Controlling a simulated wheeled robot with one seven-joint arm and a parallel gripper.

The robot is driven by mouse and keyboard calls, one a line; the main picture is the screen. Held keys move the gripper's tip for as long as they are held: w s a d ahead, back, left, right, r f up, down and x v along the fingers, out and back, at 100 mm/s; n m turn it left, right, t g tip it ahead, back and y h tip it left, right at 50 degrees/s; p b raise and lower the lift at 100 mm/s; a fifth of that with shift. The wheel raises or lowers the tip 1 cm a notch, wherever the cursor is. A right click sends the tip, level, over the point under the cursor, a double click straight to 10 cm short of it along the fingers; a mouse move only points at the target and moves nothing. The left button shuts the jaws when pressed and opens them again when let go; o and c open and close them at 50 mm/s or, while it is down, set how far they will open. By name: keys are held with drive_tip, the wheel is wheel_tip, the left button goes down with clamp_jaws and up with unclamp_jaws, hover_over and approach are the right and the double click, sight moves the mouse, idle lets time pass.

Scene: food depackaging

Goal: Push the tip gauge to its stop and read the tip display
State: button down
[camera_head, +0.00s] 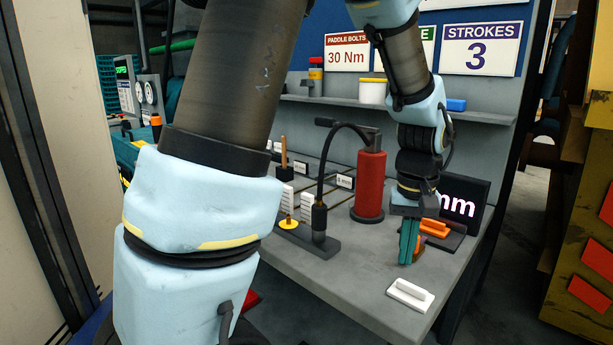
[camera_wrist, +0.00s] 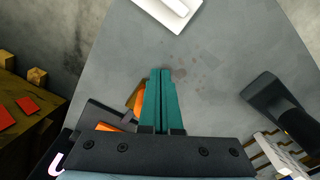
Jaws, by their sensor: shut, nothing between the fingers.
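My gripper (camera_head: 407,258) is shut and empty, its teal fingers pointing down at the grey bench. In the wrist view the closed fingers (camera_wrist: 160,73) lie just right of an orange-brown piece (camera_wrist: 134,99); I cannot tell whether they touch it. An orange part (camera_head: 436,227), which looks like the tip gauge, sits on a dark base behind my gripper; it also shows in the wrist view (camera_wrist: 112,128), partly hidden by the gripper body. The black tip display (camera_head: 466,197) stands behind it. Only "mm" in white-pink shows; my wrist hides the rest.
A white block with a raised bar (camera_head: 410,294) lies near the bench's front edge. A red cylinder (camera_head: 370,185) and a black hose on a dark stand (camera_head: 318,240) are left of my gripper. Bare bench (camera_head: 345,275) lies between. Signs hang above the shelf.

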drive_tip(key=shift+w+d+p, duration=0.3)
drive_tip(key=shift+w+d, duration=0.4)
drive_tip(key=shift+w, duration=0.05)
idle(0.7)
drive_tip(key=shift+s+a, duration=1.7)
drive_tip(key=shift+s, duration=0.15)
wheel_tip(320, 180, up, 7)
drive_tip(key=p, duration=0.6)
drive_tip(key=shift+a, duration=0.1)
drive_tip(key=w+a+f+n+t, duration=0.1)
drive_tip(key=w+a, duration=0.2)
drive_tip(key=a, duration=2)
drive_tip(key=shift+w+f+t, duration=0.2)
drive_tip(key=shift+t, duration=0.1)
